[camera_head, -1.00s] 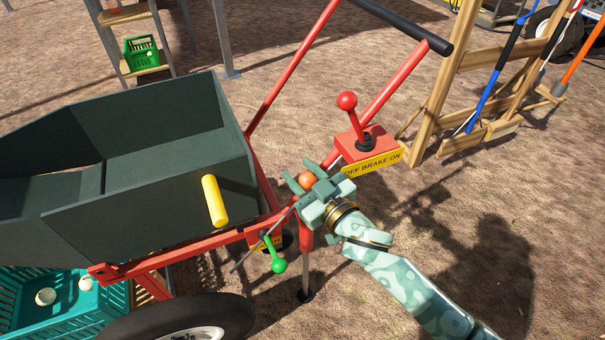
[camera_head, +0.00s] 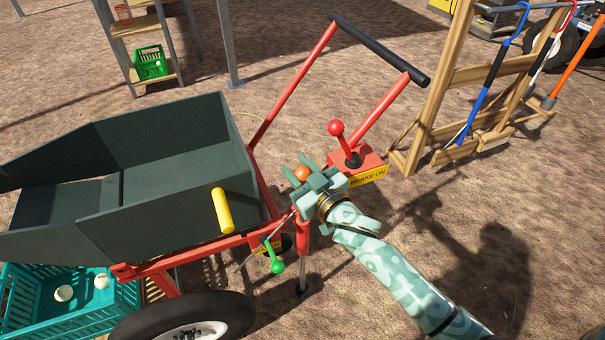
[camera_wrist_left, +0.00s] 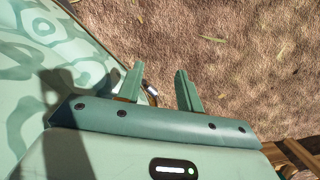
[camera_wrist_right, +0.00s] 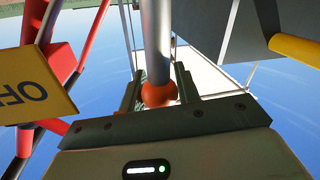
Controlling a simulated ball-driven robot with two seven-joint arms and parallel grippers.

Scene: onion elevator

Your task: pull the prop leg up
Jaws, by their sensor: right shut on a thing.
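The prop leg stands near the handle end of the red cart frame. Its red sleeve (camera_head: 303,238), thin silver lower rod and dark foot (camera_head: 301,290) show below my right gripper (camera_head: 303,173). I cannot tell whether the foot touches the ground. The right gripper is shut around the orange ball knob (camera_head: 302,174) at the leg's top. In the right wrist view the orange knob (camera_wrist_right: 159,94) sits between the fingers, on a grey rod (camera_wrist_right: 157,40). My left gripper (camera_wrist_left: 159,85) is open and empty over bare ground, and is out of the head view.
The dark green cart tub (camera_head: 165,165) has a yellow handle (camera_head: 222,210); a green lever (camera_head: 276,257) hangs below. A red brake lever (camera_head: 337,130) stands beside the gripper. A teal crate (camera_head: 110,318) is under the tub. A wooden tool rack (camera_head: 422,100) stands right.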

